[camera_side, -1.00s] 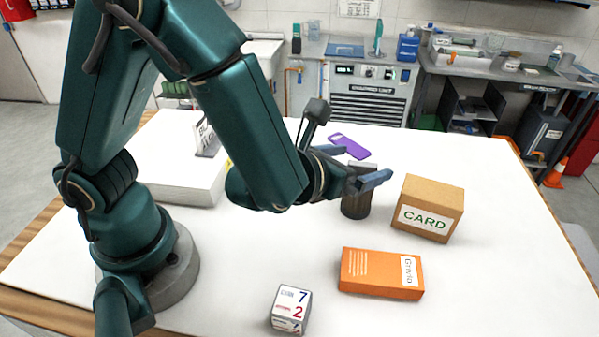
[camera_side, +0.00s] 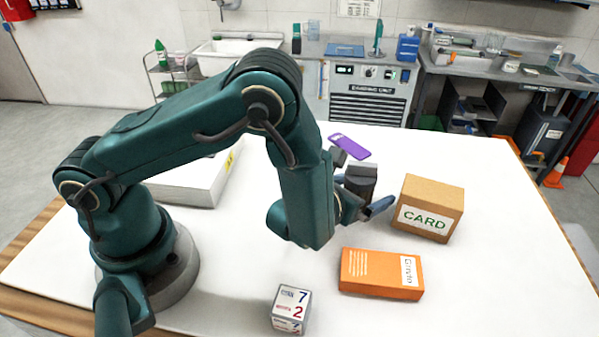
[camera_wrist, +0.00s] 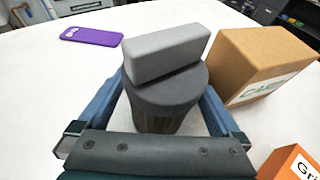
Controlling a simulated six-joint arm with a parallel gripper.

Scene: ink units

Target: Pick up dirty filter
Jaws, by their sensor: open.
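The dirty filter is a dark grey cylinder (camera_side: 361,181) with a lighter grey block-shaped handle across its top. It stands on the white table near the back middle. In the wrist view the filter (camera_wrist: 166,112) is upright, with brownish, ribbed sides below a dark cap. My gripper (camera_wrist: 166,92) is open, with one blue finger on each side of the filter. I cannot tell whether either finger touches it. In the side view my gripper (camera_side: 364,203) is low at the filter, and a finger hides its lower part.
A CARD box (camera_side: 428,207) stands close to the right of the filter. An orange box (camera_side: 380,274) lies in front, and a small numbered white box (camera_side: 291,309) is nearer. A purple case (camera_side: 349,146) lies behind. A white box (camera_side: 190,186) is partly behind my arm.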

